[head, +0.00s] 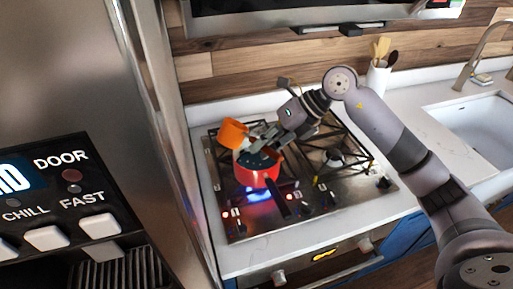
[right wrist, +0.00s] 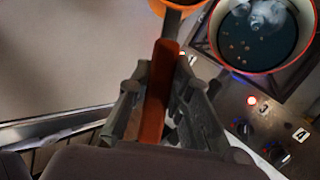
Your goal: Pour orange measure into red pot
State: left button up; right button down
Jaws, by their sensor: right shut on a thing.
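My right gripper (head: 258,143) is shut on the handle of the orange measure (head: 233,133), just above the back left of the red pot (head: 258,180). In the right wrist view the fingers (right wrist: 158,95) clasp the orange-brown handle, and part of the orange measure (right wrist: 176,12) shows at the top edge. The measure looks tilted in the head view; its contents are hidden. The red pot (right wrist: 222,52) stands on the hob, its handle toward the front. It holds something dark with small pale bits and whitish, cloudy shapes. My left gripper is not in view.
The gas hob (head: 335,185) has a blue glow under the pot and lit red lights at its front. A utensil crock (head: 378,80) and a sink (head: 465,125) are at the right. A tall steel appliance (head: 150,110) bounds the hob's left side.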

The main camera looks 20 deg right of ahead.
jog(key=shift+w+d+y, duration=0.1)
jog(key=shift+d+y, duration=0.2)
jog(key=shift+a+r+b, duration=0.1)
jog(key=shift+r+b, duration=0.05)
jog(key=shift+b, duration=0.15)
